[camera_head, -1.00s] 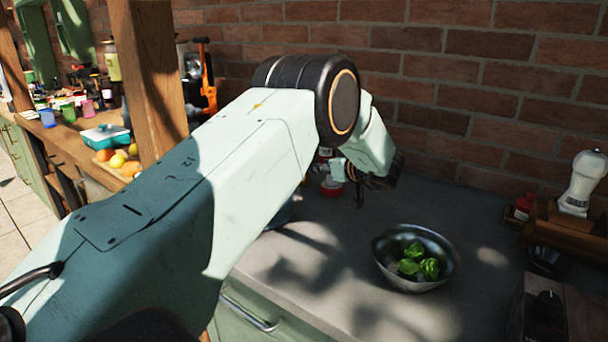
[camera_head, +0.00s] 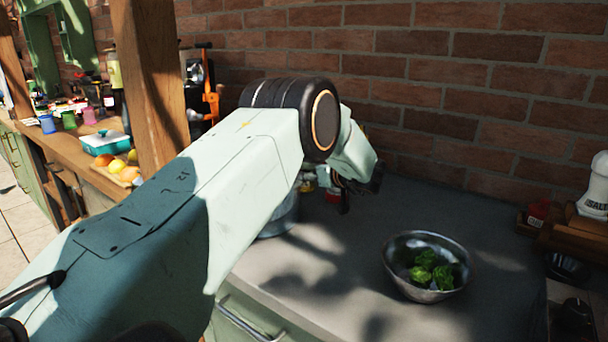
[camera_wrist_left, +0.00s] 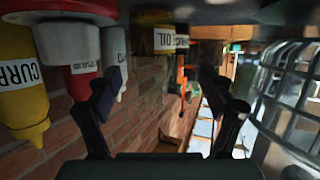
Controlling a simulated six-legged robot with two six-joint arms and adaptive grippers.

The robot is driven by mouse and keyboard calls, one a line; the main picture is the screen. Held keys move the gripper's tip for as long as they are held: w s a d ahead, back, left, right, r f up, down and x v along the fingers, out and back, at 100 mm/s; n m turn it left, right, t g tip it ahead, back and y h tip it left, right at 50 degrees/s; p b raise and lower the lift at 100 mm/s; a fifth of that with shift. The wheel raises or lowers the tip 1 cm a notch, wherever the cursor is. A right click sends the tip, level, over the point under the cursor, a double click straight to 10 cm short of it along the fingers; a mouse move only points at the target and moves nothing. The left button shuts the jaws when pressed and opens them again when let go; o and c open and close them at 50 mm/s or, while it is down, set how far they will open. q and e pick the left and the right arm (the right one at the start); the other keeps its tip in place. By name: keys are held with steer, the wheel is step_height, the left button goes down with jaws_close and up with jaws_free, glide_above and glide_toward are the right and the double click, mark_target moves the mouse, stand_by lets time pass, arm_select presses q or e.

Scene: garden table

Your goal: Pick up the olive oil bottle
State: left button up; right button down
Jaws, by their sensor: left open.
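The olive oil bottle (camera_wrist_left: 163,42) shows in the left wrist view at the top middle, upside down in the picture, with a pale label reading "OIL". In the head view I cannot make it out; my left arm covers that part of the counter. My left gripper (camera_wrist_left: 165,88) is open, its dark fingers on either side of the lower middle of the wrist view. The bottle appears beyond the fingertips, between them and apart from them. In the head view the left gripper (camera_head: 347,190) is small and dark, low over the counter. My right gripper is not in view.
Beside the oil stand a yellow curry bottle (camera_wrist_left: 22,90), a red bottle (camera_wrist_left: 80,80) and a white bottle (camera_wrist_left: 117,90). A metal pot (camera_head: 281,217) is partly behind my arm. A steel bowl with greens (camera_head: 432,292) stands right. A brick wall (camera_head: 450,70) backs the counter.

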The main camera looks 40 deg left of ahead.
mark_target(307, 191)
arm_select(q)
steer(key=w+a+f, duration=0.2)
steer(key=a, duration=0.1)
steer(key=shift+w+f, duration=0.2)
steer(key=shift+f, duration=0.15)
steer(key=shift+s+d+r, duration=0.15)
steer(key=shift+s+r, duration=0.15)
steer(key=shift+r, duration=0.1)
steer(key=shift+s+r, duration=0.1)
steer(key=shift+s, duration=0.1)
steer(key=shift+a, duration=0.2)
steer(key=shift+c, duration=0.5)
steer(key=shift+w+f, duration=0.35)
steer(key=shift+w, duration=0.05)
steer(key=c, duration=0.3)
steer(key=shift+s+d+r, duration=0.1)
steer(key=shift+r, duration=0.05)
steer(key=c, duration=0.3)
steer(key=shift+s+r, duration=0.15)
steer(key=c, duration=0.6)
steer(key=shift+w+f, duration=0.2)
steer(key=shift+c, duration=0.8)
steer(key=shift+r, duration=0.15)
